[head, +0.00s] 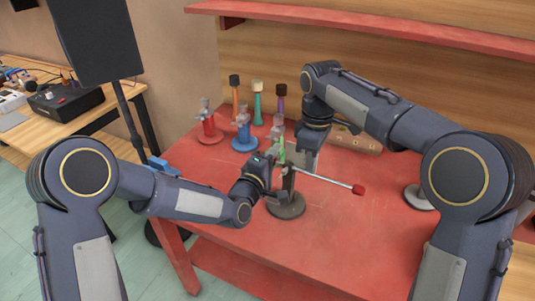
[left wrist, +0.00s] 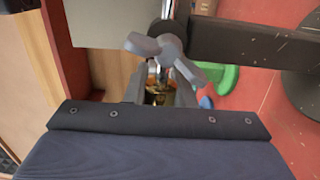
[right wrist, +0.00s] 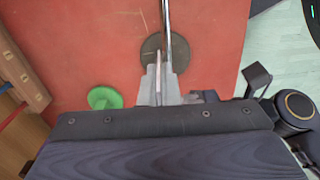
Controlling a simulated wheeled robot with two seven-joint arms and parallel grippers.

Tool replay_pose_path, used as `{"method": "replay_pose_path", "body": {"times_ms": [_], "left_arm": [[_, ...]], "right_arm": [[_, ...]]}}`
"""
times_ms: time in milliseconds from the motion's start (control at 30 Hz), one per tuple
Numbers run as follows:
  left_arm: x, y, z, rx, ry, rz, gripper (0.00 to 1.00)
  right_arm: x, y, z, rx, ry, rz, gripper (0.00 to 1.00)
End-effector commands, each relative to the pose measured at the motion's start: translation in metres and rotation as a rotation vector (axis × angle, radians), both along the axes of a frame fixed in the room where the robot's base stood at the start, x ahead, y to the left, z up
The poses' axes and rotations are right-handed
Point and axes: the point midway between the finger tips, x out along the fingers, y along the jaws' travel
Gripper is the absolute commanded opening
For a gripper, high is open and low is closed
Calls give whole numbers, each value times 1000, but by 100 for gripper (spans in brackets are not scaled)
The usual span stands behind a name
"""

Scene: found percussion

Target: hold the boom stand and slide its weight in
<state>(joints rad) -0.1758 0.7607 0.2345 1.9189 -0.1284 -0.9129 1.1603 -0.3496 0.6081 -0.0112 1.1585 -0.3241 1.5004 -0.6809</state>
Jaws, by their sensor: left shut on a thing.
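The boom stand has a dark round base (head: 286,207), a short dark upright and a thin metal boom rod (head: 325,179) that slopes down to the right. A red weight (head: 358,189) sits at the rod's far right end. My left gripper (head: 281,163) is shut on the boom stand near its top. In the left wrist view, a grey wing nut (left wrist: 165,47) is just ahead of the fingers. My right gripper (right wrist: 160,85) is beside the rod's inner end, away from the weight. Its fingers are close together; their grip is unclear. The rod (right wrist: 166,25) runs ahead of them.
Behind the grippers stand a red stand (head: 209,130) and a blue stand (head: 244,137). A green base (right wrist: 104,97) is beside my right gripper. Several coloured mallets (head: 257,100) stand at the back. A red shelf (head: 370,25) overhangs. The red table's front (head: 340,245) is clear.

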Motion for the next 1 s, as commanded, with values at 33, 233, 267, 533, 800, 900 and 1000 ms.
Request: {"method": "replay_pose_path", "body": {"times_ms": [33,233,267,533,800,900,1000], "left_arm": [[-3,-5,0,0,1,-3,0],[-4,-6,0,1,0,-4,0],[-4,-6,0,1,0,-5,0],[-3,-5,0,1,0,-3,45],[-7,-2,0,2,1,-1,45],[-18,5,0,1,0,-1,45],[-36,15,0,2,1,0,45]], "right_arm": [[0,1,1,2,-2,0,0],[0,1,1,3,-2,0,0],[0,2,1,4,-2,1,0],[0,1,1,2,-2,1,0],[0,0,1,1,-2,0,0],[0,0,1,1,-2,0,0],[0,0,1,1,-2,0,0]]}}
